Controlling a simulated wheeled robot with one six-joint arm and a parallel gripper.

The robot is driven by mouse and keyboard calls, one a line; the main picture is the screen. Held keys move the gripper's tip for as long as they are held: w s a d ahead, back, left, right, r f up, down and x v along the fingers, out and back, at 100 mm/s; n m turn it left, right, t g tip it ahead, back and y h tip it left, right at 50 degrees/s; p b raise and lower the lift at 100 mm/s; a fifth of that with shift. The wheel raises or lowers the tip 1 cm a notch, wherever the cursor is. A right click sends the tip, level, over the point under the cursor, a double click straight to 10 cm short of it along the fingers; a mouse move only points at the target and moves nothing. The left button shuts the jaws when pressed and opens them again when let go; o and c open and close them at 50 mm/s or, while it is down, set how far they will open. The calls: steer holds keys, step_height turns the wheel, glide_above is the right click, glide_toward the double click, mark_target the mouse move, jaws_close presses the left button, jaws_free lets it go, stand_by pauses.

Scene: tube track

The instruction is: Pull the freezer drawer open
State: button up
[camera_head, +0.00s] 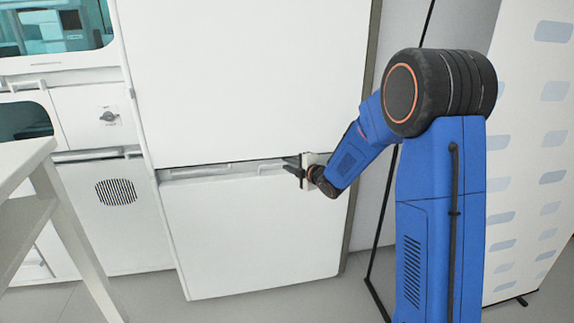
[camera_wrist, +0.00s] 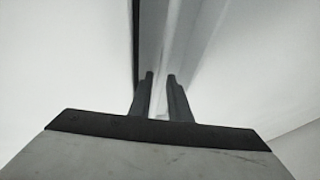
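The freezer drawer (camera_head: 255,235) is the wide white lower panel of a tall white unit in the head view. It looks closed, roughly in line with the door above. A pale handle strip (camera_head: 225,170) runs along the gap at its top edge. My gripper (camera_head: 290,165) is at the right part of this gap, its dark fingers pointing left. In the wrist view, the two fingers of my gripper (camera_wrist: 161,88) stand apart, with a pale strip (camera_wrist: 172,45) running between and beyond them. No clear contact with the strip shows.
The large white upper door (camera_head: 245,75) is above the drawer. White cabinets with a round vent (camera_head: 116,192) stand to the left, and a pale table (camera_head: 25,165) is at the left front. A patterned panel (camera_head: 540,150) stands at the right. Grey floor (camera_head: 270,312) shows before the drawer.

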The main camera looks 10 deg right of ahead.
steer(key=shift+w+a+f, duration=0.1)
steer(key=shift+w+a, duration=0.15)
steer(key=shift+w, duration=0.3)
jaws_close()
steer(key=shift+s, duration=0.1)
